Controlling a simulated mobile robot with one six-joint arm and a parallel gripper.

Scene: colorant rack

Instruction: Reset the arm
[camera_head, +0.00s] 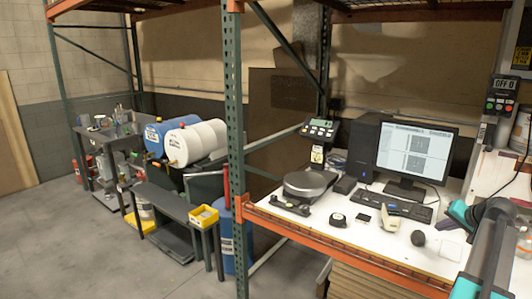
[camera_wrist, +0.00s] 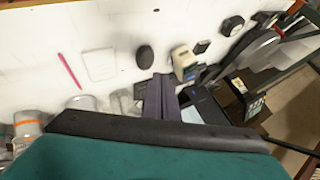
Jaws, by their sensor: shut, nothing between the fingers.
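My arm (camera_head: 490,250), grey with teal joint covers, enters the head view at the lower right beside the white worktable (camera_head: 300,222). Its gripper end does not show clearly there. In the wrist view my gripper (camera_wrist: 161,80) shows as two dark fingers close together, shut and empty, over the tabletop. The teal wrist housing fills the bottom of that view and hides what lies beneath.
A monitor (camera_head: 414,152), keyboard (camera_head: 396,205) and round scale (camera_head: 308,184) stand on the table. A dark mouse (camera_wrist: 145,57), pink pen (camera_wrist: 69,70) and clear jars (camera_wrist: 28,124) lie around the fingers. A green rack post (camera_head: 235,150) stands left; floor (camera_head: 60,250) is open.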

